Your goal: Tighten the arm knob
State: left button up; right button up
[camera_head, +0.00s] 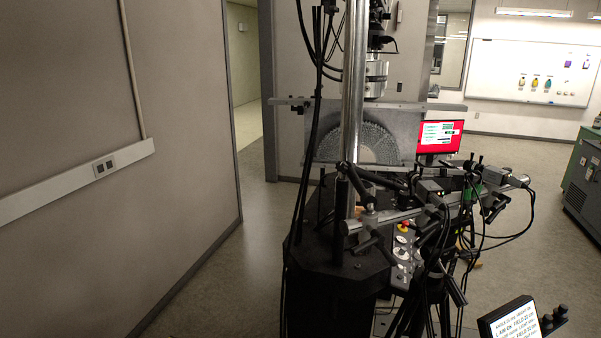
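A dark test machine (335,255) with a tall shiny column (354,90) stands in the middle of the view. Black jointed arms and clamps (372,222) are fixed at its front, with dark handles and knobs among them. They are small and tangled with cables, so I cannot tell which is the arm knob or how tight it is. A camera-like device (497,176) sits on a mount to the right. A lattice specimen cannot be clearly made out; a grey panel with a toothed arch (375,145) stands behind the column. Neither of my grippers is in view.
Black cables (312,130) hang left of the column, and more loop at right. A red-screened monitor (438,137) stands behind. A text display (515,318) is at the lower right. A green cabinet (582,180) stands far right. Floor (245,265) is clear to the left.

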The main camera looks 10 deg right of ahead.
aim_at(341, 167)
jog(key=i+j+u, duration=0.3)
jog(key=i+u, duration=0.2)
jog(key=i+j+u, duration=0.1)
jog(key=i+u, duration=0.4)
jog(key=i+z, duration=0.15)
jog(key=i, duration=0.4)
jog(key=i+j+z, duration=0.15)
jog(key=i, duration=0.35)
jog(key=i+j+z, duration=0.1)
jog(key=i, duration=0.45)
jog(key=i+j+z, duration=0.15)
jog(key=i+j, duration=0.15)
jog(key=i, duration=0.2)
jog(key=i+j+z, duration=0.15)
jog(key=i, duration=0.35)
jog(key=j, duration=0.1)
